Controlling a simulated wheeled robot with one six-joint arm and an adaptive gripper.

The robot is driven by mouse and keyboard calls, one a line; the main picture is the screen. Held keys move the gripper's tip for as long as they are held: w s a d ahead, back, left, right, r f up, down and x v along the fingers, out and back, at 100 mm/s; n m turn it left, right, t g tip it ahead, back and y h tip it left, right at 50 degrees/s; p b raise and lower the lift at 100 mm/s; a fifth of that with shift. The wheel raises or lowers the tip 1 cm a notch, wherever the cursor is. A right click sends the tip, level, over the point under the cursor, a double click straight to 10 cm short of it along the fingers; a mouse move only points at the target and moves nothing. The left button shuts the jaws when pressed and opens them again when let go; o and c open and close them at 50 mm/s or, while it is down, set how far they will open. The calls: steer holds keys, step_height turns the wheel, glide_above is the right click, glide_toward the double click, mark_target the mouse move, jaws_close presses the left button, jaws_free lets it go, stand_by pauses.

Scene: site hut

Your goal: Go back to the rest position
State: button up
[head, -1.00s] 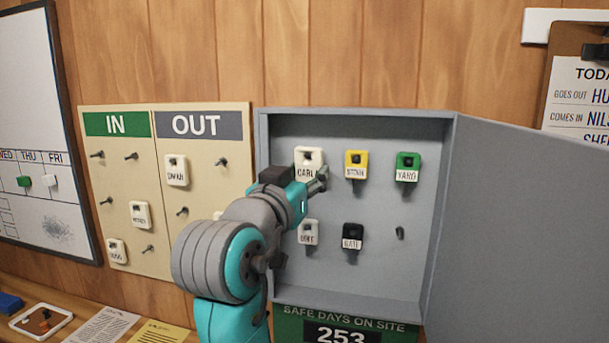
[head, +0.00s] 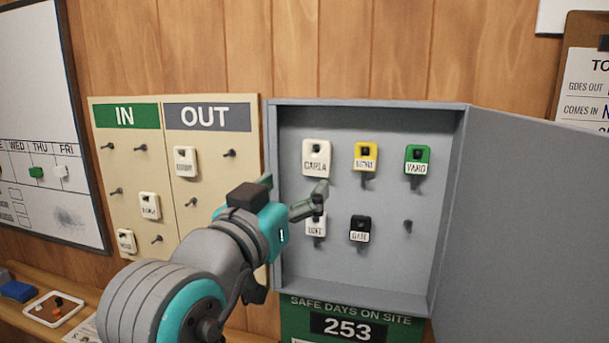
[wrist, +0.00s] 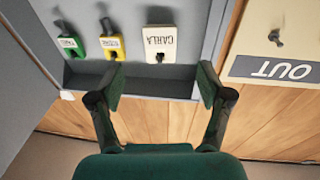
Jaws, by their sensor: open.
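My gripper (head: 292,191) is open and empty in front of the left part of the open grey key cabinet (head: 372,278). In the wrist view my gripper (wrist: 162,82) shows two spread fingers with nothing between them. The white CARLA tag (head: 316,158) hangs on its peg in the cabinet's top row, apart from my fingers. It also shows upside down in the wrist view (wrist: 160,43), beyond the gap between the fingers. A finger partly covers the white tag below it (head: 315,228). No rest position is marked in view.
A yellow tag (head: 365,157), green YARD tag (head: 419,160) and black tag (head: 360,229) hang in the cabinet. Its door (head: 540,230) stands open at the right. The IN/OUT board (head: 168,230) is at left, partly behind my arm. A small tray (head: 67,316) sits on the ledge.

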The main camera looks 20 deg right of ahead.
step_height(320, 180, down, 20)
steer(key=w+a+n+t+y, duration=0.1)
steer(key=a+n+t+y, duration=0.25)
steer(key=n+y, duration=0.4)
steer(key=s+d+f+n+y, duration=0.1)
steer(key=s+f+n+y, duration=0.2)
steer(key=f, duration=0.6)
steer(key=s+d+f+n+y, duration=0.1)
steer(key=s+d+f+n, duration=0.2)
steer(key=f, duration=0.6)
steer(key=s+d+f+g+y, duration=0.1)
steer(key=s+f, duration=0.5)
steer(key=s, duration=0.2)
steer(key=s+f+g+y, duration=0.1)
steer(key=s+f+y, duration=0.1)
steer(key=s+f, duration=0.5)
steer(key=s+d+r+m, duration=0.1)
steer(key=s+m, duration=0.1)
steer(key=s, duration=0.8)
steer(key=s+d+r+m+h, duration=0.1)
steer(key=s+m, duration=0.1)
steer(key=s, duration=0.8)
steer(key=shift+d+r+m+g, duration=0.2)
steer(key=shift+d+m+g, duration=0.1)
steer(key=shift+m+g, duration=0.05)
